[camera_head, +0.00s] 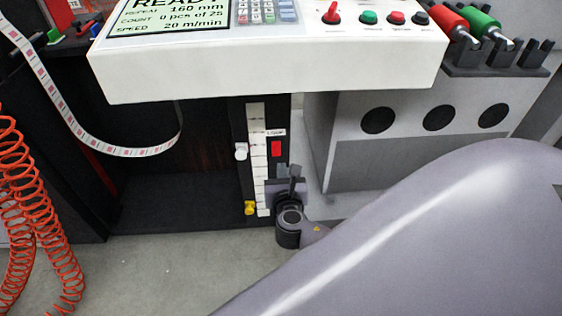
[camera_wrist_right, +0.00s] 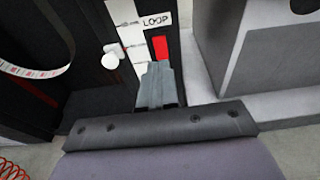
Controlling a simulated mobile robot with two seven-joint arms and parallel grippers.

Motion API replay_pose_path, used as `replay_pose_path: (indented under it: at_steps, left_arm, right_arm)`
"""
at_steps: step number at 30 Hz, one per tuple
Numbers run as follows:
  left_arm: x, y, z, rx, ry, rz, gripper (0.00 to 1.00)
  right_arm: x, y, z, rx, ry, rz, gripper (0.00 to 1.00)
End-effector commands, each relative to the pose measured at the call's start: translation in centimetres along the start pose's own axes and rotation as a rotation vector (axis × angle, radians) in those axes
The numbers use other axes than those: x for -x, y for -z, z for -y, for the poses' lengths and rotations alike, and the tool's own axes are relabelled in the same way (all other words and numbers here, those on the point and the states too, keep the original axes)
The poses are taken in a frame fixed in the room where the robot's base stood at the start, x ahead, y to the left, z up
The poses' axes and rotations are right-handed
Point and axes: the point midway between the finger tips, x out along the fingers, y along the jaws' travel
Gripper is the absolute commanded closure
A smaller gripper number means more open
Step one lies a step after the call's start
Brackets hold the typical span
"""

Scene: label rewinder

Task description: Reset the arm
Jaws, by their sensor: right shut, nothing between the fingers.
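My right gripper (camera_head: 289,174) is low in front of the machine, beside the vertical white scale (camera_head: 256,150). Its fingers are shut and empty. In the right wrist view the shut fingertips (camera_wrist_right: 157,72) point up at the panel, just below the red block (camera_wrist_right: 160,49) under the LOOP label (camera_wrist_right: 156,21). I cannot tell whether they touch the panel. The red block also shows in the head view (camera_head: 276,148). A white knob (camera_head: 241,151) is left of the scale and a yellow knob (camera_head: 250,208) is near its lower end. My left gripper is not in view.
The white control console (camera_head: 270,75) overhangs the scale. A label web (camera_head: 135,152) hangs in a loop at left, near orange coiled hoses (camera_head: 25,215). A grey cabinet (camera_head: 410,150) with round dark holes stands at right. The floor (camera_head: 180,270) in front is clear.

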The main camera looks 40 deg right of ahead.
Motion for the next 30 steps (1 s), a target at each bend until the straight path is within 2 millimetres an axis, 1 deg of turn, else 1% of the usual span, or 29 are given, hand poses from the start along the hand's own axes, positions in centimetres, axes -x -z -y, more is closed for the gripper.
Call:
replay_pose_path:
  at_steps: [3, 19, 21, 23, 26, 29, 30]
  left_arm:
    - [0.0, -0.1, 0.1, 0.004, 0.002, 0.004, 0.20]
    - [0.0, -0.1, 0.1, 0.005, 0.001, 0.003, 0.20]
    - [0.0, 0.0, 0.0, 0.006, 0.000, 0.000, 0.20]
    - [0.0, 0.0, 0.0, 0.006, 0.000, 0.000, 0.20]
    - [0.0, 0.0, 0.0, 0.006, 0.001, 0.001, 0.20]
    - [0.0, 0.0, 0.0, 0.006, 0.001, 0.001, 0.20]
    - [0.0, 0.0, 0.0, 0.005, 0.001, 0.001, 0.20]
  right_arm:
    - [0.5, -0.1, 0.0, -0.001, -0.001, 0.000, 1.00]
    - [0.5, -0.1, 0.0, -0.002, 0.000, -0.001, 1.00]
    - [0.6, 0.0, 0.1, -0.028, 0.005, -0.009, 1.00]
    - [1.1, 0.3, 0.4, -0.093, 0.018, -0.031, 1.00]
    - [2.6, 1.1, 1.3, -0.307, 0.064, -0.102, 1.00]
    - [5.0, 2.4, 2.5, -0.624, 0.152, -0.205, 1.00]
    - [6.1, 2.9, 3.0, -0.760, 0.199, -0.249, 1.00]
